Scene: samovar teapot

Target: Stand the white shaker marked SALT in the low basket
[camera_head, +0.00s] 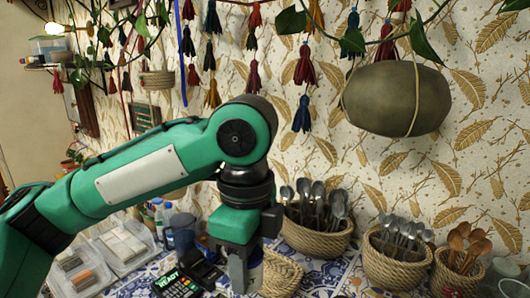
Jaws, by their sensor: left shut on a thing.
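My left gripper (246,272) points down in the lower middle of the head view, at the left side of a low woven basket (284,274). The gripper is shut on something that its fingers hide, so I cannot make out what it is. The gripper overlaps the basket's left edge in the picture, and I cannot tell whether it is over the basket or in front of it. I cannot make out a white shaker or SALT lettering anywhere. My right gripper is not in view.
A card terminal (178,284) stands left of the gripper on the blue patterned tiles. Taller baskets of spoons (318,236) (392,262) (456,272) stand to the right. Clear bins (84,272) are at the left. A gourd (396,98) hangs on the wall.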

